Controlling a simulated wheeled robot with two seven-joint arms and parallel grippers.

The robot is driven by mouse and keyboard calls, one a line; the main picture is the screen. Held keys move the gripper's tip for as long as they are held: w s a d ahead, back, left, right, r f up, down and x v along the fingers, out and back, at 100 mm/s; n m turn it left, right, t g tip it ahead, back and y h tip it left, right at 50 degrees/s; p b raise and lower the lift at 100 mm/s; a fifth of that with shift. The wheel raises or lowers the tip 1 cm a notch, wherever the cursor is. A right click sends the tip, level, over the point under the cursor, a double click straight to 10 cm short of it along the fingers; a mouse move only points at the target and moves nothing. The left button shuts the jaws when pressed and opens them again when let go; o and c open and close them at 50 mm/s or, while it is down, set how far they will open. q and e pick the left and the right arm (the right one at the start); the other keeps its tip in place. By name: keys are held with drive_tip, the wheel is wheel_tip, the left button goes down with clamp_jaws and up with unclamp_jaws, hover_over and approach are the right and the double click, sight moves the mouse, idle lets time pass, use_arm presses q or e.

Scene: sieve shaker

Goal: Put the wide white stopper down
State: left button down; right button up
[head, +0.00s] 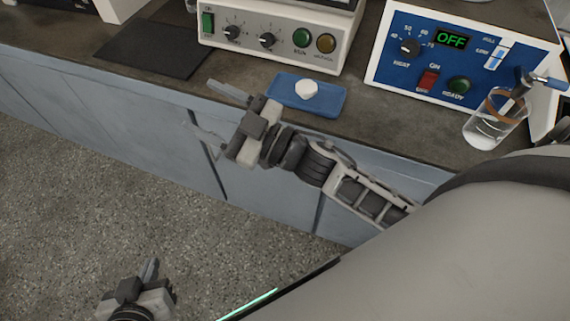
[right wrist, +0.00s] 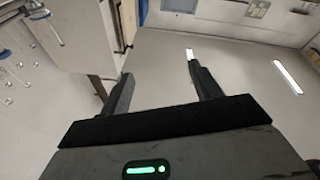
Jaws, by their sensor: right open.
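The wide white stopper (head: 306,89) lies on a blue mat (head: 282,97) near the front edge of the counter. My right gripper (head: 199,104) is open and empty, in front of the counter edge and left of the stopper, not touching it. In the right wrist view its two fingers (right wrist: 159,70) stand wide apart with nothing between them; the stopper is not in that view. My left gripper (head: 148,270) is low at the bottom left over the floor, partly cut off; its finger gap cannot be made out.
A blue control box (head: 385,75) with an OFF display stands behind the mat to the right. A glass beaker (head: 497,125) stands in front of it. A cream control box (head: 278,38) is behind the mat. A dark flat pad (head: 150,48) lies to the left.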

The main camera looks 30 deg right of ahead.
drive_tip(key=s+d+f+m+g+h, duration=0.3)
drive_tip(key=s+f+m+h, duration=0.1)
drive_tip(key=f, duration=0.5)
drive_tip(key=s+d+f+m+g+h, duration=0.3)
drive_tip(key=s+f+m+h, duration=0.1)
drive_tip(key=s+f, duration=0.4)
drive_tip(key=shift+s+d+f+m+h, duration=0.3)
drive_tip(key=shift+s+f+h, duration=0.05)
drive_tip(key=shift+f+h, duration=0.6)
